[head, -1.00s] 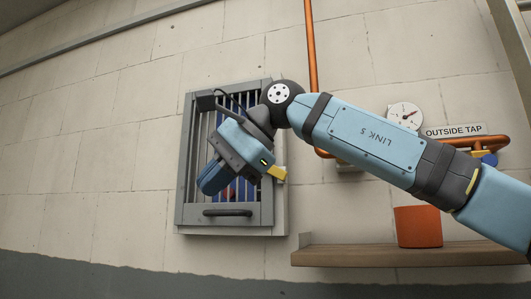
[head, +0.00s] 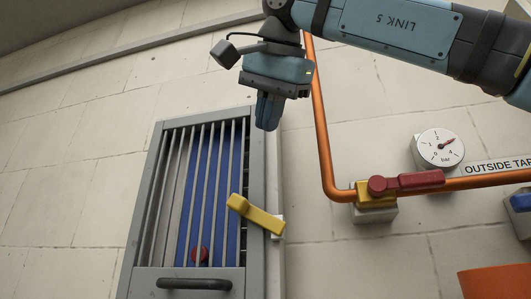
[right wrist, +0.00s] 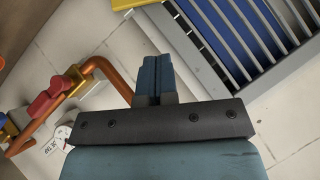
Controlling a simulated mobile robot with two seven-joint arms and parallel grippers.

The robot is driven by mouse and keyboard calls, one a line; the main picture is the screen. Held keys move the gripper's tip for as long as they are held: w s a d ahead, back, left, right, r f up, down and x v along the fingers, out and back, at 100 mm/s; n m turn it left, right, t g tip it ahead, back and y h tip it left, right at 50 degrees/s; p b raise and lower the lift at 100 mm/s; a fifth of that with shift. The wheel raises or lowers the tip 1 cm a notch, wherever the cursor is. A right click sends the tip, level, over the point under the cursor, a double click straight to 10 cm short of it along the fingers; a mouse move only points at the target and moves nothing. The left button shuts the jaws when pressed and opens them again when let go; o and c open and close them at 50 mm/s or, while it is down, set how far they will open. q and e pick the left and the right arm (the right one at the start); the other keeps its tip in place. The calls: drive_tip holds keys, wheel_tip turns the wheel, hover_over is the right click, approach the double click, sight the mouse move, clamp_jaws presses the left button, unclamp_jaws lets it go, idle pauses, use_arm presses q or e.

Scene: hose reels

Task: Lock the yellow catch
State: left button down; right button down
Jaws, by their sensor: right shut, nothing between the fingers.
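The yellow catch (head: 256,215) is a short lever at the right edge of a grey barred door (head: 158,222). It lies slanted, its upper-left end over the door's right side and its lower-right end at a small pale bracket. My right gripper (head: 268,124) is shut and empty, pointing down above the catch and clear of it. In the right wrist view its blue fingers (right wrist: 153,66) are together, and a yellow piece (right wrist: 130,4), probably the catch, is cut off at the top edge. My left gripper is out of view.
Behind the bars are a blue panel (head: 220,190) and a red round thing (head: 200,255). A dark handle (head: 194,284) is low on the door. To the right are a copper pipe (head: 318,120), a red-handled valve (head: 405,182), a gauge (head: 440,146) and an orange container (head: 495,284).

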hover_over(256, 214)
drive_tip(key=s, duration=0.3)
drive_tip(key=f, duration=0.4)
drive_tip(key=shift+s+d+f+p, duration=0.1)
drive_tip(key=shift+s+d+p, duration=0.1)
drive_tip(key=shift+p, duration=0.1)
drive_tip(key=a+f, duration=0.2)
drive_tip(key=f, duration=0.1)
drive_tip(key=shift+w+f, duration=0.15)
drive_tip(key=shift+f, duration=0.05)
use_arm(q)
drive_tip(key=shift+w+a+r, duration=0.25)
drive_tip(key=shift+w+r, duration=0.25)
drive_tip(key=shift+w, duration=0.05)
use_arm(e)
drive_tip(key=shift+d, duration=0.1)
